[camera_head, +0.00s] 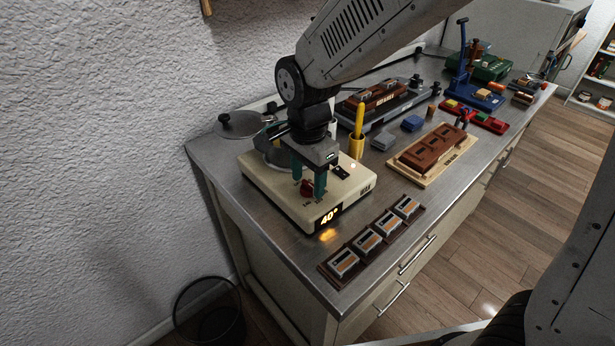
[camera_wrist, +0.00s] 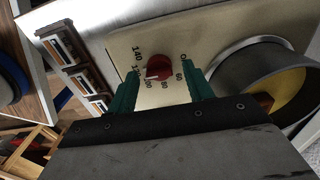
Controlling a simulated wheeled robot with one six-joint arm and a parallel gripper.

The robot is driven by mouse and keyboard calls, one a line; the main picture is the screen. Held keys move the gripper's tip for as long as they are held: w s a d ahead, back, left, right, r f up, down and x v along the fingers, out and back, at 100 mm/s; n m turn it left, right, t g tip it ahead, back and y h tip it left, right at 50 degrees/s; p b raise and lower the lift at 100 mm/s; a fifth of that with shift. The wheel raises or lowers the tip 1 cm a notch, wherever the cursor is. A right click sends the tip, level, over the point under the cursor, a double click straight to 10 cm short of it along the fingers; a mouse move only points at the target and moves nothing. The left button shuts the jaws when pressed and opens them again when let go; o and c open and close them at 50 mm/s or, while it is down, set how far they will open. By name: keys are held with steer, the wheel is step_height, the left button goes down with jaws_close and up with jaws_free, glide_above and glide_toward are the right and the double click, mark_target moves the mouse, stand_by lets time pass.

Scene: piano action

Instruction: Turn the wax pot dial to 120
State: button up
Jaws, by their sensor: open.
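The wax pot unit has a cream base (camera_head: 268,193) near the bench's left end, with a lit display (camera_head: 330,217) reading 40°. Its red dial (camera_wrist: 158,67) sits on the panel among printed numbers from 60 to 140. A white mark on the dial points to its lower left, near the 100; the 120 is partly hidden by a finger. My gripper (camera_head: 308,187) points down over the dial. Its teal fingers are open, one on each side of the dial in the wrist view, with visible gaps. The metal pot (camera_wrist: 222,92) holds yellow wax beside the right finger.
A rack of several grey-and-orange blocks (camera_head: 366,241) lies in front of the unit. A yellow-handled tool in a holder (camera_head: 356,149) stands behind it on the right. A wooden block on a board (camera_head: 432,150) and blue and red fixtures lie farther right.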

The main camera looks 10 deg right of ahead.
mark_target(309, 184)
step_height(309, 184, up, 8)
steer(key=shift+f, duration=0.25)
stand_by(0.4)
steer(key=shift+s+d+f+n, duration=0.1)
steer(key=shift+s+d+n, duration=0.1)
steer(key=shift+n, duration=0.7)
steer(key=s+d+r+n, duration=0.2)
steer(key=s+d+n, duration=0.2)
steer(key=s+d, duration=0.5)
steer(key=s+d+r+n+t, duration=0.1)
steer(key=s+d+r+n, duration=0.2)
steer(key=s+d, duration=0.7)
steer(key=shift+s+d+r+n, duration=0.2)
steer(key=shift+d+n, duration=0.35)
steer(key=shift+n, duration=0.65)
